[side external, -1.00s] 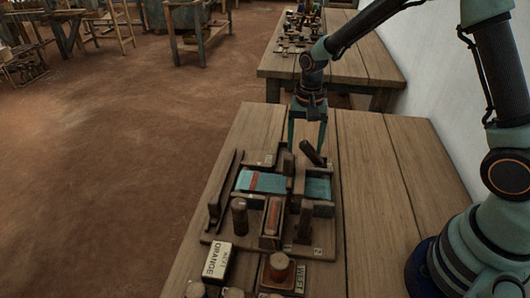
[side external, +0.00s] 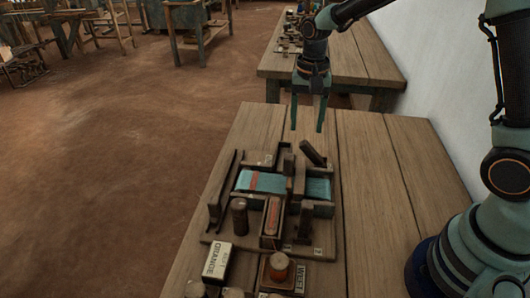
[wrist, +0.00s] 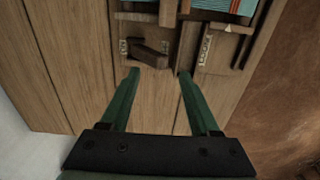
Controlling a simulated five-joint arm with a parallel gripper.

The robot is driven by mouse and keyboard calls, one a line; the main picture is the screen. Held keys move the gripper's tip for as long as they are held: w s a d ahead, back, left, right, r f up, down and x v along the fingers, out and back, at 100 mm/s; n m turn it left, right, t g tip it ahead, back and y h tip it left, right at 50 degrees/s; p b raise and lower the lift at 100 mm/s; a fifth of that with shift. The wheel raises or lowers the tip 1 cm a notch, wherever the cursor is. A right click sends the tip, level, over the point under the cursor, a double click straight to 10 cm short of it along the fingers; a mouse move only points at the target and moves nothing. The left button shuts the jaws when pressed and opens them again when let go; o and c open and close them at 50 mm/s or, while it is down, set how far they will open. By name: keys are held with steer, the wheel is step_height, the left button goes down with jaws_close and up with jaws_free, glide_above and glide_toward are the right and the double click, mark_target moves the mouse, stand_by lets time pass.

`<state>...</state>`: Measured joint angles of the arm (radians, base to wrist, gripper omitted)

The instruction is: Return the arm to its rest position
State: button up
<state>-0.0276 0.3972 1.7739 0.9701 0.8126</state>
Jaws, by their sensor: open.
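My gripper (side external: 308,113) is open and empty, with its two green fingers pointing down above the far part of the wooden table (side external: 375,190). In the wrist view my gripper (wrist: 156,74) also shows apart fingers with bare planks between them. The small loom (side external: 225,215) lies on the table below and in front of it, with teal cloth (side external: 262,182) crossed by a red band. A dark tilted lever (side external: 313,153) stands at its far right corner, below the fingers and apart from them. The lever also shows in the wrist view (wrist: 149,55).
A box marked ORANGE (side external: 217,262) and a block holding an orange-brown spool (side external: 279,266) are at the table's near end. A second table (side external: 375,60) with small items stands behind. A white wall (side external: 435,75) runs along the right. The table's right side is clear.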

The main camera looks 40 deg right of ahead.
steer(key=s+d+r+n+t, duration=0.1)
steer(key=s+r+n+t, duration=0.4)
steer(key=s+r+n, duration=0.4)
steer(key=s+r, duration=0.3)
steer(key=s, duration=0.2)
steer(key=shift+t, duration=0.3)
